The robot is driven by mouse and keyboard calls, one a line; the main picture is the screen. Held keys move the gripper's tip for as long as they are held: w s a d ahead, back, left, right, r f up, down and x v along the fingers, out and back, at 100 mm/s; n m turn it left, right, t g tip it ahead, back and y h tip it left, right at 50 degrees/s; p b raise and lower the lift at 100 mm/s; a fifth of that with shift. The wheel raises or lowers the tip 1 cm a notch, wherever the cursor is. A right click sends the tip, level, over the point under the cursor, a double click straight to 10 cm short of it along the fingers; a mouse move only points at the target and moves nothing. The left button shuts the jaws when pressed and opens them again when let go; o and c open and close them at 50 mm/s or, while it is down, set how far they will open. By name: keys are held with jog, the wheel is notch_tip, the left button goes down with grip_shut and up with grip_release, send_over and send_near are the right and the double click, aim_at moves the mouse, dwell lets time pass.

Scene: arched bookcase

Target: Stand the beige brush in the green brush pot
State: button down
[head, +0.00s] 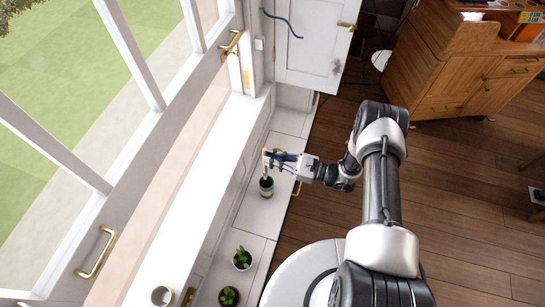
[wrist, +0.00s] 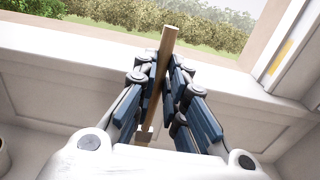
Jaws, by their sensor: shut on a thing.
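My gripper (head: 270,157) is shut on the beige brush (wrist: 167,50), which runs between the blue-padded fingers (wrist: 168,90) in the wrist view. The brush stands roughly upright there with a slight tilt, its plain end rising above the fingers. Its lower part is partly hidden by the gripper. The green brush pot (head: 266,188) stands on the white ledge in the head view, just below my gripper in the picture. A pale bit shows at the pot's mouth. I cannot tell whether the brush's lower end is inside the pot. The pot is not visible in the wrist view.
Two potted plants (head: 242,259) (head: 229,296) and a pale cup (head: 161,296) stand toward the bottom of the head view. The white window frame (head: 150,90) runs along the left. A white cabinet door (head: 312,55) stands beyond my gripper. The ledge (head: 285,140) beyond the pot is clear.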

aim_at(267, 172)
jog(key=shift+f+b, duration=4.7)
jog(key=shift+f, duration=0.65)
jog(key=c, duration=1.6)
grip_release()
jog(key=shift+o, duration=0.2)
jog(key=v, duration=1.2)
jog(key=shift+r, duration=0.2)
